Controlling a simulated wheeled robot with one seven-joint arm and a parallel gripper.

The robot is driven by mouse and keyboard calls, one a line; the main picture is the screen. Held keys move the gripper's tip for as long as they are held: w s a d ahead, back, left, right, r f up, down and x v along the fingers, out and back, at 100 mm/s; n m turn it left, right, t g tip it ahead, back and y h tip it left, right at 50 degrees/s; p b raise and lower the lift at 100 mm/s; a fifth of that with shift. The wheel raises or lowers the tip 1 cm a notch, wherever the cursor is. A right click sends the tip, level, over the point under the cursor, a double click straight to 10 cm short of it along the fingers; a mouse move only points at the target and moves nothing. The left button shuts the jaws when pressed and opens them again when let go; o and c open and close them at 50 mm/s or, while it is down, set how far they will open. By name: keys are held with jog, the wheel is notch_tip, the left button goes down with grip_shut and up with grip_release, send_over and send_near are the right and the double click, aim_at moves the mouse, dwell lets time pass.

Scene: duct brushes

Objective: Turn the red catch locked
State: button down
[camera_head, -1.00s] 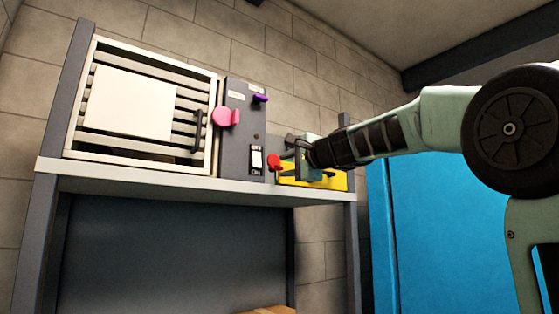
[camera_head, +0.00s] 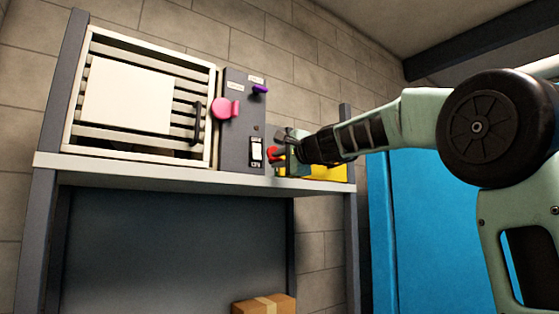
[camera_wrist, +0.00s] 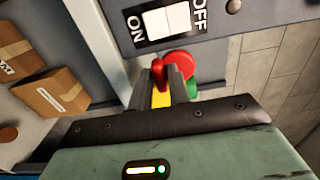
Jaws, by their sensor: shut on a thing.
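The red catch (camera_head: 274,153) is a small red knob at the lower right of the grey control panel, above the shelf. In the wrist view the red catch (camera_wrist: 182,62) shows as a round red disc with a narrower red part at the fingers. My gripper (camera_head: 283,156) is at the catch, with its arm reaching in from the right. In the wrist view my gripper (camera_wrist: 167,80) is shut on the red catch; the fingers hide part of it.
The panel (camera_head: 236,140) carries a white ON/OFF switch (camera_wrist: 167,20), a pink knob (camera_head: 225,109) and a purple knob (camera_head: 260,89). A slatted vent (camera_head: 143,100) stands left. A yellow part (camera_head: 325,172) lies behind my gripper. A cardboard box (camera_head: 265,304) sits below.

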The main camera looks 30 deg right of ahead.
jog(key=shift+m, duration=0.3)
jog(key=m, duration=0.3)
jog(key=m+p, duration=0.1)
jog(key=m, duration=0.4)
jog(key=m+p, duration=0.1)
jog(key=m, duration=0.3)
jog(key=shift+m, duration=0.3)
jog(key=m+p, duration=0.2)
jog(key=m, duration=0.2)
jog(key=shift+f+m, duration=0.1)
jog(key=shift+m, duration=0.2)
jog(key=c, duration=1.5)
grip_release()
jog(key=shift+o, duration=0.2)
